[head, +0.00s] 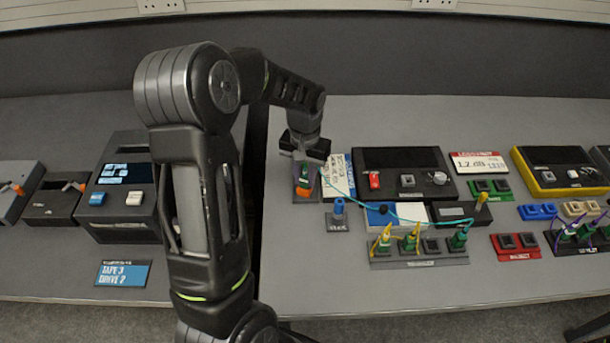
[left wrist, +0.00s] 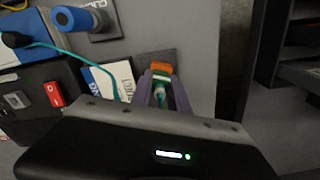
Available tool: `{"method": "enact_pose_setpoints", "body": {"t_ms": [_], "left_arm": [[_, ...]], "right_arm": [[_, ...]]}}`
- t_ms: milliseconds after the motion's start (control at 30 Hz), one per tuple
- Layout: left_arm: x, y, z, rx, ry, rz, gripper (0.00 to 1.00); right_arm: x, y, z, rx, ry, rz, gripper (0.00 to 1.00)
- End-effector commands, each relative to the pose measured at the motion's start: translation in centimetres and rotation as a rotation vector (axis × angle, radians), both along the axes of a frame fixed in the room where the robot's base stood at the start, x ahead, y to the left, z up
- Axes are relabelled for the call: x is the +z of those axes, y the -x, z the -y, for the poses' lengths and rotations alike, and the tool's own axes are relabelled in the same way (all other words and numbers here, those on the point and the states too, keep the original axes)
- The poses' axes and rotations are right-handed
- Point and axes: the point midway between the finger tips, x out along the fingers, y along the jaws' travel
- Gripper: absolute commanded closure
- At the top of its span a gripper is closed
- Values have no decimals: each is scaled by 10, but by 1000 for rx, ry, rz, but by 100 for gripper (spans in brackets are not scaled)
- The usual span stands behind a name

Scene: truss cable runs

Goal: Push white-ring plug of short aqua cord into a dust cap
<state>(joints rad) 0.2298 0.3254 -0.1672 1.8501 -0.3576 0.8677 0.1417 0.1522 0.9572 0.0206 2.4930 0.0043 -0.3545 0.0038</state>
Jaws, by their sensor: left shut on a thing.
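My left gripper (head: 304,168) points down at the left end of the right-hand table. In the left wrist view its two fingers (left wrist: 164,88) are closed around a plug (left wrist: 160,92) with an aqua cord (left wrist: 103,74) leading away. A pale band, perhaps the white ring, shows near the fingertips. An orange piece (left wrist: 160,69), which looks like a dust cap, is right at the plug's front on a dark plate; it also shows in the head view (head: 303,191). Whether plug and orange piece touch or are seated is unclear. My right gripper is not in view.
A blue post (head: 338,206) on a small base stands to the right. The aqua cord crosses a blue-and-white box (head: 398,214) towards a socket strip (head: 420,260) with yellow and green plugs. Black devices (head: 404,175) stand behind.

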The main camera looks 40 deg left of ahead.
Motion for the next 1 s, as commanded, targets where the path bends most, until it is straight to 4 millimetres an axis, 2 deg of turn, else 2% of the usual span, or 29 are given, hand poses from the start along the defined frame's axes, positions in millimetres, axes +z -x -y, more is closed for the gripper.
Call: {"method": "enact_pose_setpoints", "body": {"t_ms": [867, 900, 1000], "left_arm": [[-1, 0, 0, 0, 0, 0, 100], [-1, 0, 0, 0, 0, 0, 77], [-1, 0, 0, 0, 0, 0, 69]], "right_arm": [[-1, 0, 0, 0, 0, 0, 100], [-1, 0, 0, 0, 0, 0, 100], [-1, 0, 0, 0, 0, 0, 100]]}}
